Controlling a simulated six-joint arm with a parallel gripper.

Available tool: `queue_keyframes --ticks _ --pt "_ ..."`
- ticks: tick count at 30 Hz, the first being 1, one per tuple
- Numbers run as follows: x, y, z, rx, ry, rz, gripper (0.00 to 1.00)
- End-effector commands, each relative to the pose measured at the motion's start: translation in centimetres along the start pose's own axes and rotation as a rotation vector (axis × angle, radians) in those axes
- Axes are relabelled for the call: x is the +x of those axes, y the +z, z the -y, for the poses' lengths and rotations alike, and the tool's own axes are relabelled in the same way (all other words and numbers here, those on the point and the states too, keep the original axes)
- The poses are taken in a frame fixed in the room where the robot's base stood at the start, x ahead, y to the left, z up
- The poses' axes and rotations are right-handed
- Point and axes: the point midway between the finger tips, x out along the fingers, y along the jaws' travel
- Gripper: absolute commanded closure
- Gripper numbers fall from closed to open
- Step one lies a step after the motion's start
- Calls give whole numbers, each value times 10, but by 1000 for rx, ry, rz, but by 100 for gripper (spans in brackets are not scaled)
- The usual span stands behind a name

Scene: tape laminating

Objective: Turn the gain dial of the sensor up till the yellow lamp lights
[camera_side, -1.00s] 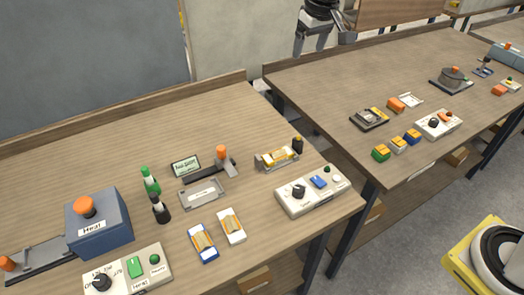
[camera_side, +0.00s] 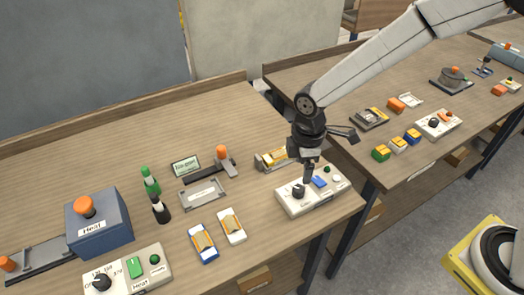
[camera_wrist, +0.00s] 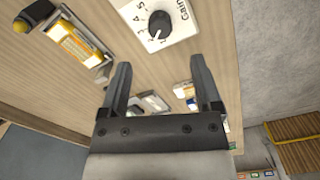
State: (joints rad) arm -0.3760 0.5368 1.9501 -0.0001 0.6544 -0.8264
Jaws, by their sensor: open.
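The gain dial (camera_side: 299,191) is a black knob on the left end of a white control box (camera_side: 325,198). In the wrist view the dial (camera_wrist: 161,20) has a white mark toward its lower edge, and numbers and the word Gain around it. A post with a yellow top (camera_wrist: 21,26), perhaps the lamp, stands at the top left there; I cannot tell if it is lit. My gripper (camera_wrist: 160,65) is open and empty, with the dial beyond its fingertips and apart from them. In the side view my gripper (camera_side: 308,178) is low beside the dial and hides the post.
The box also carries a blue button (camera_side: 320,182) and a dark green lamp (camera_side: 327,169). A unit holding a yellow-and-white piece (camera_side: 273,158) stands behind it. Two tape-topped pieces (camera_side: 231,226) lie to the left. The bench edge is close in front of the box.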

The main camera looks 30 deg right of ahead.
Motion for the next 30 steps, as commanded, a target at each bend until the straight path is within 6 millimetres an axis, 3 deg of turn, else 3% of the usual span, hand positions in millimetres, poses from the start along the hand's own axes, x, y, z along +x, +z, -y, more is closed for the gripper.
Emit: queue_keyframes --ticks 11,30 --pt "10 0 0 2 -2 2 19" --pt "72 0 -1 3 1 1 19"
